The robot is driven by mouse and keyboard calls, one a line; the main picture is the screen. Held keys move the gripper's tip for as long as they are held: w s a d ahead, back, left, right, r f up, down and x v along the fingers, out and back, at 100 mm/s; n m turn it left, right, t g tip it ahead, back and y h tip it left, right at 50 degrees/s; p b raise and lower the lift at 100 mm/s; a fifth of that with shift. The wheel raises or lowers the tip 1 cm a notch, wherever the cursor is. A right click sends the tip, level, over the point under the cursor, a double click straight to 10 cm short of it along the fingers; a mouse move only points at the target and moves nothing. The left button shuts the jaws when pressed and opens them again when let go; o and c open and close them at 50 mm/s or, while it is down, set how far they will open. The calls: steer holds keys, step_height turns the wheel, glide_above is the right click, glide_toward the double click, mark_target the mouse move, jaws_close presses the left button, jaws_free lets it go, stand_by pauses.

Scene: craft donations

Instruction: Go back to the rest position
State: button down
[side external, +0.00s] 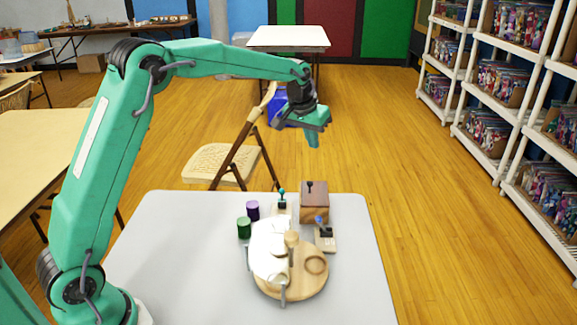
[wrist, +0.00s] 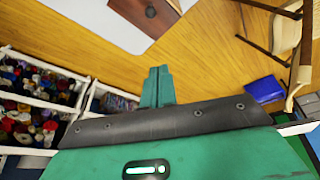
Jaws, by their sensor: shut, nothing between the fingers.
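My gripper (side external: 313,140) is shut and empty. It hangs high above the far side of the grey-white table (side external: 180,235), pointing downward and well clear of everything on it. In the wrist view, its fingers (wrist: 157,87) are together with nothing between them. My green arm reaches up from the lower left and across to the right in the side view.
On the table are a round wooden board (side external: 305,288), a brown box (side external: 314,207), a green cylinder (side external: 244,228) and a purple cylinder (side external: 253,210). A folding chair (side external: 226,163) stands behind the table. White shelves (side external: 497,90) line the right. Open floor lies between.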

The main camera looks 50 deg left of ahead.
steer(key=shift+s+r, duration=0.1)
steer(key=s+d+r+m, duration=0.1)
steer(key=s+r, duration=0.4)
steer(key=s, duration=0.4)
steer(key=s+d+r, duration=0.1)
steer(key=s+r, duration=0.3)
steer(key=s, duration=0.5)
steer(key=s+f, duration=0.2)
steer(key=s, duration=0.7)
steer(key=s+d+f+m+t, duration=0.1)
steer(key=s+f, duration=0.1)
steer(key=s, duration=0.8)
steer(key=shift+d+f+t, duration=0.15)
steer(key=shift+d+t, duration=0.15)
